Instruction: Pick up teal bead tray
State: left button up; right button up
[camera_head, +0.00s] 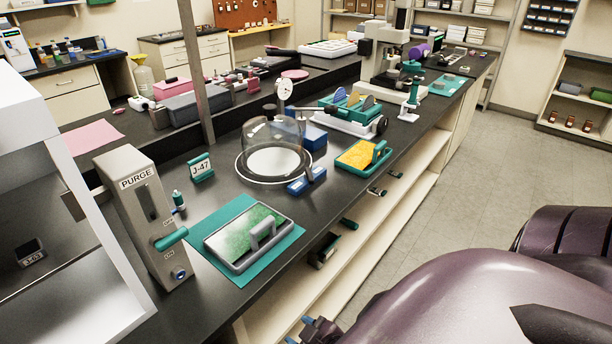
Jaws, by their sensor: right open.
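A teal tray (352,163) with a teal upright handle and yellow-orange beads sits on the dark bench near its front edge, right of the glass dome. A grey tray (237,264) with a grey handle and green beads lies on a teal mat (205,225) nearer to me. My right gripper (314,331) shows only in part at the bottom edge, in front of the bench and below its top. It is open, well apart from both trays, and no object shows in it. My left gripper is out of view.
A clear dome (272,140) on a round base stands left of the teal tray, with a blue block (307,181) in front. A teal rack (350,110) stands behind. A grey PURGE box (142,215) stands at left. Shelves run under the bench; floor at right is clear.

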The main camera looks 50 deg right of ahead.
aim_at(365, 157)
jog(key=k+l+z, duration=0.2)
jog(key=z, duration=0.25)
jog(key=k+l+z, duration=0.1)
jog(key=l+z, duration=0.35)
jog(key=k+l+z, duration=0.1)
jog(key=l+z, duration=0.35)
